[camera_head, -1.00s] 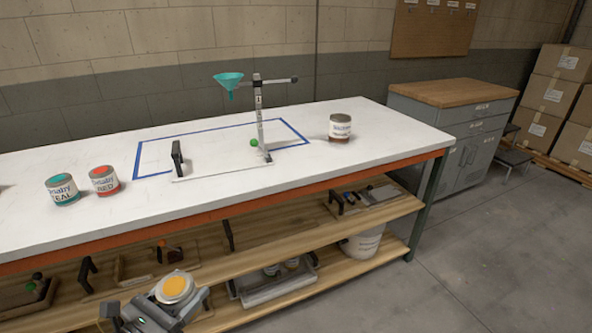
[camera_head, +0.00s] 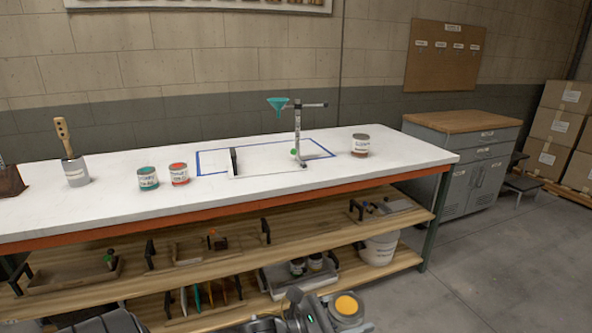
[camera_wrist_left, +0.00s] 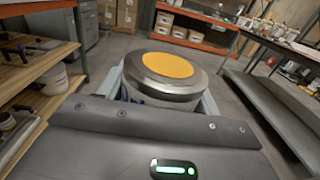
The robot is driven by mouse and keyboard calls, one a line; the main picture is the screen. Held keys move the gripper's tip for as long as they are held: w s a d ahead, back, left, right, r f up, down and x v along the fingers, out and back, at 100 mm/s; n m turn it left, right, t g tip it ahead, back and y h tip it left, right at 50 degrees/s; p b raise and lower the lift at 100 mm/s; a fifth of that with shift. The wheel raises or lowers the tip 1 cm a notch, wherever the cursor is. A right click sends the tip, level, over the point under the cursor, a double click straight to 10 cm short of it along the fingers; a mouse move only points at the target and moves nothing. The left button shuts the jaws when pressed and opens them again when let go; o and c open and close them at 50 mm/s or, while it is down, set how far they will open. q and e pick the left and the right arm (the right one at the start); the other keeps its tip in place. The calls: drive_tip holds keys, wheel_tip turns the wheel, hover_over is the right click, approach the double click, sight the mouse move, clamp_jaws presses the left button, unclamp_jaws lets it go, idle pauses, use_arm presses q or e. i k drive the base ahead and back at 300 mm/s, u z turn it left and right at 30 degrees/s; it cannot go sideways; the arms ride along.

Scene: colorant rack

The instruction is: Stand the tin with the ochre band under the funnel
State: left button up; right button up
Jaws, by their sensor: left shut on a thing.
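My left gripper (camera_head: 335,317) is shut on a tin (camera_head: 346,306) with an ochre disc on its grey lid. In the left wrist view the tin (camera_wrist_left: 163,75) sits upright between the fingers; its side band is mostly hidden. The gripper holds it in front of the bench, below the worktop. The teal funnel (camera_head: 278,103) hangs from the arm of a stand (camera_head: 297,138) on the white worktop. The space under the funnel looks empty. My right gripper is not in view.
A blue tape outline (camera_head: 212,160) surrounds the stand area. Teal (camera_head: 148,179) and red (camera_head: 179,174) tins stand left of it, a brown-banded tin (camera_head: 360,146) right. A pot with a brush (camera_head: 75,172) is further left. Shelves below (camera_head: 330,225) hold trays and a white bucket (camera_head: 379,248).

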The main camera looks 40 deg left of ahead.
sight(280, 165)
drive_tip(key=z, duration=0.15)
drive_tip(key=i, duration=1.1)
drive_tip(key=u, duration=0.4)
drive_tip(key=i, duration=1.1)
drive_tip(key=u, duration=1.4)
drive_tip(key=i, duration=0.65)
drive_tip(key=u, duration=0.6)
